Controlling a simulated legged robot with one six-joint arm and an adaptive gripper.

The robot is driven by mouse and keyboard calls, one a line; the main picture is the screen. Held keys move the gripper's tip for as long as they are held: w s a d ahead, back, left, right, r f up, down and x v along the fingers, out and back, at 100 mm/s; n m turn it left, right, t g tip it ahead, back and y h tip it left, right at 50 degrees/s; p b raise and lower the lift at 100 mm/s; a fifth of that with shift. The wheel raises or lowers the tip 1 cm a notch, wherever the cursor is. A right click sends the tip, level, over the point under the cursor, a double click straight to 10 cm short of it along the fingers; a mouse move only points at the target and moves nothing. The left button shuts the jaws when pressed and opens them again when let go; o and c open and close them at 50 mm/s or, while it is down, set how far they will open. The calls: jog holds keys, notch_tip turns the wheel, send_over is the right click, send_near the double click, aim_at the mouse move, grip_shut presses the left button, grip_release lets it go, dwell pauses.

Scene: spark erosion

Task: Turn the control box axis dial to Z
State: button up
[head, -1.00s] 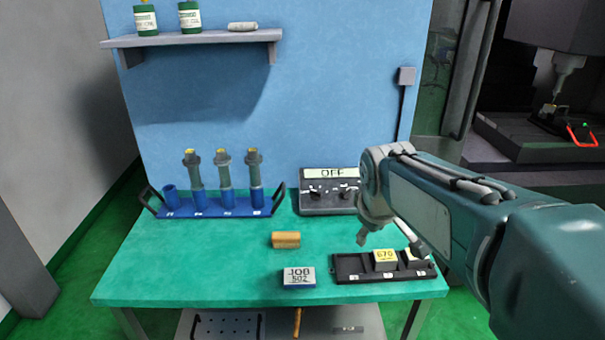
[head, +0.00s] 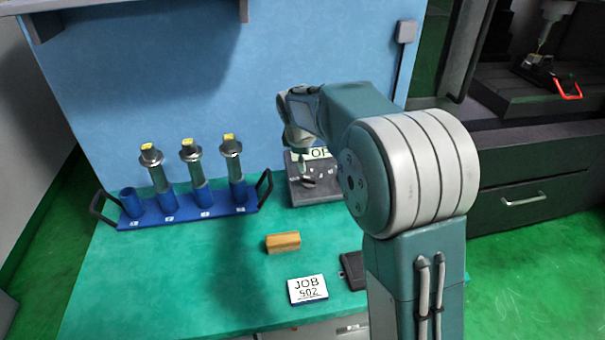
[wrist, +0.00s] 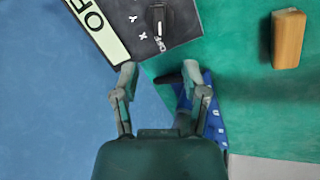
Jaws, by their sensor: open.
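The control box (head: 333,187) stands on the green bench against the blue panel, partly hidden by my arm in the head view. Its display strip reads "OF", the rest cut off. In the wrist view the box (wrist: 118,42) is at the top left.
A blue rack (head: 184,213) with several tubes stands left of the box. A tan block (head: 283,243) and the JOB 502 block (head: 307,289) lie in front. A dark tray (head: 352,270) is mostly hidden by my arm. Bench space left of the tan block is clear.

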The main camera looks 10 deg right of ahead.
aim_at(308, 178)
jog(key=x, duration=0.8)
jog(key=shift+d+f, duration=0.3)
jog(key=shift+f, duration=0.1)
jog(key=shift+w+f, duration=0.25)
jog(key=shift+f, duration=0.3)
grip_shut()
